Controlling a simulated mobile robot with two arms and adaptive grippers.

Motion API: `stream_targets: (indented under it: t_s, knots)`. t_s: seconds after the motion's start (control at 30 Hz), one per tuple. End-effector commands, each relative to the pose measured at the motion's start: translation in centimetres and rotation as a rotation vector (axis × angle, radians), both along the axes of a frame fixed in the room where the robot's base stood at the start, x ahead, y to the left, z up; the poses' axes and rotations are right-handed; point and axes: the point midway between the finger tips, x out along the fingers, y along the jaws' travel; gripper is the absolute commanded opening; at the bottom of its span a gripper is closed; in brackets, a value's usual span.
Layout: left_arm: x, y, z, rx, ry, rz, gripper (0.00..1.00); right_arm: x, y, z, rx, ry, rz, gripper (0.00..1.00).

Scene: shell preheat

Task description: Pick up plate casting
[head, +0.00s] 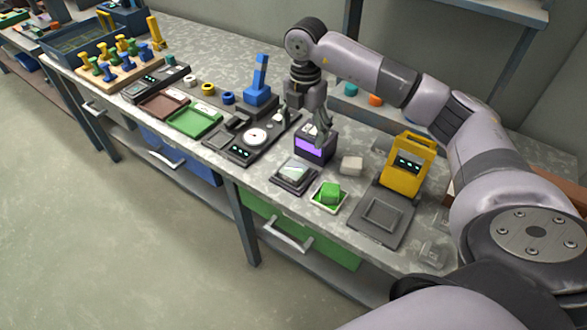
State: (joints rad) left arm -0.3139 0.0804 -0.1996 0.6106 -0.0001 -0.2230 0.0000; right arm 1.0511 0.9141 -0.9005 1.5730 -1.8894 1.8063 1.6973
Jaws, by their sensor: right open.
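I cannot tell for sure which piece is the plate casting. A flat pale grey-green plate (293,174) lies on a small black stand in front of the dark box. A beige block (351,164) sits on the bench to the right of that box. A green block (329,192) rests on a small pale-rimmed tray. My right gripper (304,132) points down, open, with its fingers at the dark box with a purple glowing front (315,147). It seems to hold nothing. Whether it touches the box is unclear. My left gripper is out of view.
A yellow device with a display (406,166) stands behind a dark grey pad (381,217) on the right. A gauge unit (257,136), a blue upright tool (260,85), and green (196,119) and brown trays stand left. A clear small block (433,252) lies near the front edge.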

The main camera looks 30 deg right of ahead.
Motion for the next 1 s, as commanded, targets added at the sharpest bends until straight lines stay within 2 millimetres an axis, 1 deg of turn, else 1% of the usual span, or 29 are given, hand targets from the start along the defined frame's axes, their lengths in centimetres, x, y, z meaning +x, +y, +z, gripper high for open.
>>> stream_targets:
  t_s: [0.03,0.07,0.17,0.2,0.3,0.4,0.47,0.63,0.7,0.8,1.0]
  knots:
    - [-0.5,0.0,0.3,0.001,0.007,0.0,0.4,-0.1,0.0,-1.1,0.001,0.006,0.001,0.73]
    - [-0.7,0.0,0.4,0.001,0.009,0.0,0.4,-0.1,0.1,-1.8,0.001,0.006,0.002,0.73]
    - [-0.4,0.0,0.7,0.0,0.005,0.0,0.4,-0.1,0.1,-3.6,0.002,0.004,0.003,0.73]
    - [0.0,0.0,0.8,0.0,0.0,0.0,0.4,0.0,0.1,-4.1,0.002,0.003,0.002,0.73]
    - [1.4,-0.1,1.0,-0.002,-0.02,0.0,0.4,0.0,0.1,-5.2,0.001,0.002,0.002,0.73]
    - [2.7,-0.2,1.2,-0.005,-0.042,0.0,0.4,0.0,0.2,-5.6,0.002,0.0,0.003,0.73]
    - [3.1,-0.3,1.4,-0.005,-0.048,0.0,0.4,0.1,0.3,-6.0,0.003,0.0,0.003,0.73]
    - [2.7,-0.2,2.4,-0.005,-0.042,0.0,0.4,0.1,0.7,-8.4,0.003,0.003,0.004,0.73]
    - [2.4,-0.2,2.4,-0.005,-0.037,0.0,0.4,0.2,0.7,-9.5,0.003,0.002,0.003,0.73]
    - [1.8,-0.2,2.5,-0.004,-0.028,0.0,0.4,0.2,0.6,-10.5,0.003,0.001,0.003,0.73]
    - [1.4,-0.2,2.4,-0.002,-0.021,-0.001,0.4,0.2,0.6,-10.8,0.003,-0.001,0.003,0.73]
